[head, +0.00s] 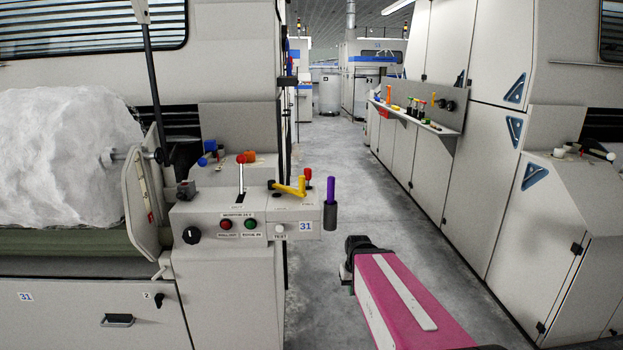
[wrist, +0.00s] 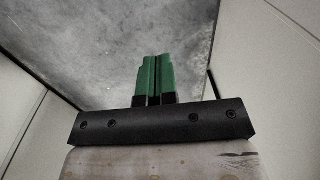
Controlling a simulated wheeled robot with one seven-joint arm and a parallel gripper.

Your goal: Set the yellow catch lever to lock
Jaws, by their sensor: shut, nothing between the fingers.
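The yellow catch lever (head: 291,188) sits on top of the grey control box (head: 245,214) on the left machine in the head view. Its arm lies roughly level, with an upright grip at its right end. Small labels on the box edge below it are too small to read. My gripper (wrist: 157,58) shows in the wrist view with its two green fingers shut together and nothing between them. The lever is not in the wrist view. In the head view my pink arm is in the aisle, right of and below the box; the fingers cannot be made out there.
Near the lever are a red-knobbed lever (head: 241,175), a red knob (head: 308,173) and a purple handle (head: 331,190) in a dark holder. A black dial (head: 191,235) and push buttons are on the box front. The aisle floor (head: 340,160) is clear between the machines.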

